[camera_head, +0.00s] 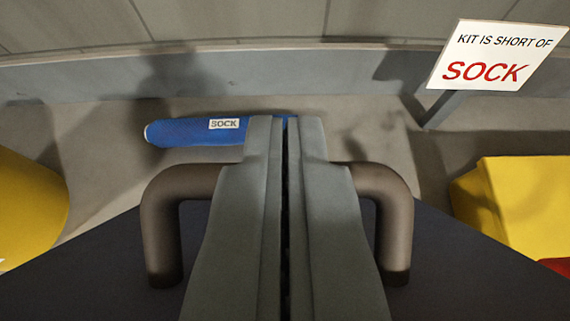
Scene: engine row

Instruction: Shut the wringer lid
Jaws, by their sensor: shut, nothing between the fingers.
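My gripper (286,122) is in the middle of the view, its two grey fingers side by side with only a thin dark line between them; it is shut and empty. A brown bar handle (165,235) stands on a dark flat panel (110,270), which looks like the wringer lid. The fingers cover the middle of the handle, with a bent end showing on each side. I cannot tell whether the fingers touch the handle. The panel's hinge is not visible, and how far the lid is open cannot be told.
A blue roll labelled SOCK (185,132) lies beyond the panel, partly behind the fingertips. A white sign (497,56) reads "KIT IS SHORT OF SOCK". A yellow rounded object (25,205) is at left, a yellow block (520,200) at right. A grey wall kerb (100,76) runs behind.

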